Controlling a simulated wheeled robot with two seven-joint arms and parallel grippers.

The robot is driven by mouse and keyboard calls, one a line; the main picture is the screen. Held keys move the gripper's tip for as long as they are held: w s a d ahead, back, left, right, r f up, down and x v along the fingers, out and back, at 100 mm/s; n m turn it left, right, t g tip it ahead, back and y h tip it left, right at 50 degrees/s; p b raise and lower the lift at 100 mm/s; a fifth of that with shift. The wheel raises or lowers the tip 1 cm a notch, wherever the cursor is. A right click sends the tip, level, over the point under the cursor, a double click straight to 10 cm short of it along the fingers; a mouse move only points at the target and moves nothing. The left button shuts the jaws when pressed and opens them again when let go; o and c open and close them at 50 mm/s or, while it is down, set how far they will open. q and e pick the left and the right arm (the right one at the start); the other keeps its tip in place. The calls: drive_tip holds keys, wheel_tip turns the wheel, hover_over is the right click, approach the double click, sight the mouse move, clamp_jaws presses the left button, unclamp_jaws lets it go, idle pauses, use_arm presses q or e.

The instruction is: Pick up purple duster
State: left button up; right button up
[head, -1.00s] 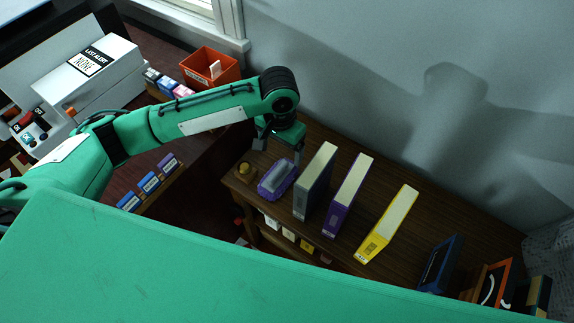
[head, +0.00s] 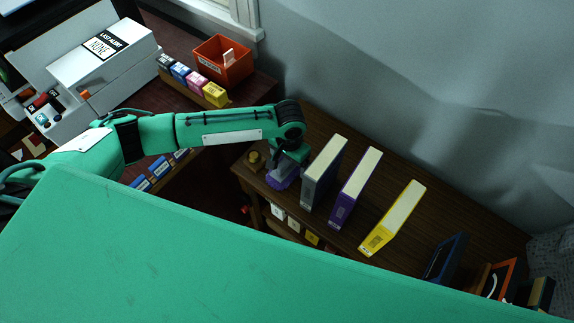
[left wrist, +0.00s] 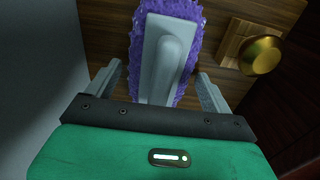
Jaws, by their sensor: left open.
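The purple duster (head: 281,177) lies on the wooden desk next to the grey binder, partly hidden under my left gripper in the head view. In the left wrist view the duster (left wrist: 192,12) shows purple fringe around a grey body with a raised grey handle (left wrist: 167,65). My left gripper (head: 287,163) is over the duster. In the left wrist view the left gripper (left wrist: 160,80) is open, with one finger on each side of the handle and gaps on both sides. My right gripper is not in view.
Grey (head: 323,175), purple (head: 355,188) and yellow (head: 392,218) binders stand right of the duster. A brass knob (left wrist: 261,55) on a wooden block is close beside it. An orange bin (head: 222,62) and a white printer (head: 105,55) are farther left.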

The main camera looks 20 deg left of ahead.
use_arm(q)
drive_tip(key=shift+f, duration=0.1)
drive_tip(key=shift+c, duration=0.5)
drive_tip(key=c, duration=1)
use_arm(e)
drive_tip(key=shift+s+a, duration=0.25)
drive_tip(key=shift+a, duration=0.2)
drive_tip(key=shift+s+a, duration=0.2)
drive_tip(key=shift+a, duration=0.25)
